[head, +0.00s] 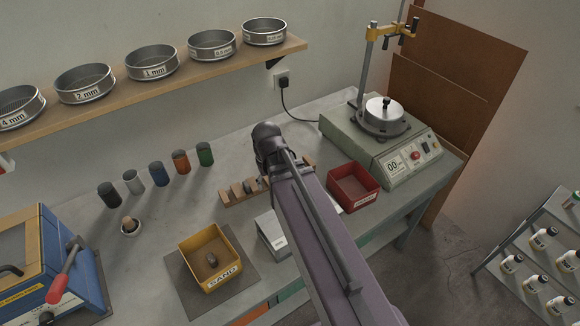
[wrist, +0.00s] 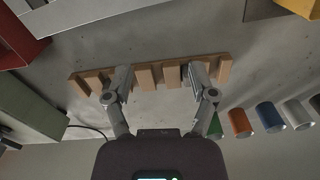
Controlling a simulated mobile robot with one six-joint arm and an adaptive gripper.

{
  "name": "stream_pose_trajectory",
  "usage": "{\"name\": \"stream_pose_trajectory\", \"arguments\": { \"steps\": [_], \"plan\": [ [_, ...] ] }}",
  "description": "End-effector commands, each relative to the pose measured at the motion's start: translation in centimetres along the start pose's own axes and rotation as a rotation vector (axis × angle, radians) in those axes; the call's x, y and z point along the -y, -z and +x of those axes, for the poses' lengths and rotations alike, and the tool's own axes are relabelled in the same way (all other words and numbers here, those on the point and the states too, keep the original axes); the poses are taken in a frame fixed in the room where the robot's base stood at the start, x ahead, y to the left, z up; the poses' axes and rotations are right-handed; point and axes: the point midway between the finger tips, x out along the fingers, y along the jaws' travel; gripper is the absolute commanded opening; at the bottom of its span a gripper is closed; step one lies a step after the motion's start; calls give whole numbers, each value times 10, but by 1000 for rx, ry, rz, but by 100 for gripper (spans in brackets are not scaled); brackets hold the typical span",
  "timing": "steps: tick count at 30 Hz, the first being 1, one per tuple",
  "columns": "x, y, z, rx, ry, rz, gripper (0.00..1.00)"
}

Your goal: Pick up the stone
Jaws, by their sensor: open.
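A small grey stone-like lump (head: 212,259) sits on the sand inside a yellow box marked SAND (head: 226,281), in the head view. My gripper (wrist: 159,78) is open in the wrist view, its two fingers spread over a slotted wooden rack (wrist: 228,68). No stone shows between the fingers. In the head view the rack (head: 232,197) is partly hidden by my arm, and the gripper is mostly hidden too. The gripper is to the upper right of the sand box, well apart from it.
Several coloured cylinders (head: 181,161) and a small bowl (head: 131,228) stand left of the rack. A red bin (head: 373,199) and a green-grey machine (head: 360,145) stand right. A blue machine (head: 88,283) is at lower left. A sieve shelf (head: 200,72) hangs behind.

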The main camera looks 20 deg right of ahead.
Motion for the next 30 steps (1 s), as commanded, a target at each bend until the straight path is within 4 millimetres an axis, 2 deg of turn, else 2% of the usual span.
{"name": "stream_pose_trajectory", "arguments": {
  "steps": [1,5,9,15,21,30],
  "plan": [
    [-7,19,-3,0,0,-6,73],
    [-32,56,-8,0,0,-28,73],
    [-68,97,-13,0,0,-55,73],
    [-112,138,-18,0,1,-88,73],
    [-132,152,-20,-1,1,-103,73],
    [-134,151,-20,-1,1,-104,73]
  ]
}}
